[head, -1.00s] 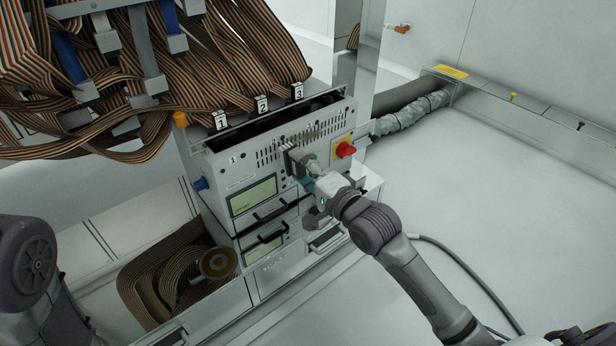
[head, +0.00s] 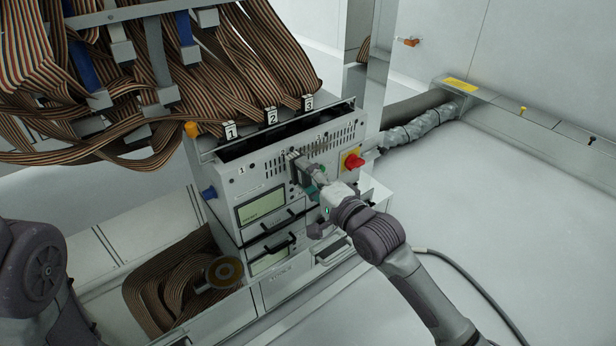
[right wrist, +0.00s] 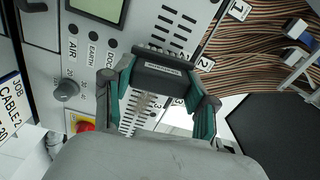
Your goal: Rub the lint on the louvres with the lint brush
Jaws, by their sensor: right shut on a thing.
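My right gripper (head: 316,186) is shut on the lint brush (head: 297,166), a dark, narrow bar held at the front of the grey unit. In the right wrist view the brush (right wrist: 163,74) lies across the slotted panel between my teal-lined fingers. One group of louvres (right wrist: 180,22) shows beyond the brush and another (right wrist: 138,112) shows between the fingers. In the head view louvres (head: 333,139) also show to the right of the brush. I cannot tell whether the bristles touch the panel.
A red knob on a yellow plate (head: 353,161) sits right of the louvres. A display (head: 262,206) and black handles lie below left. Striped ribbon cables (head: 230,70) hang above the unit. A grey hose (head: 420,125) runs behind at right.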

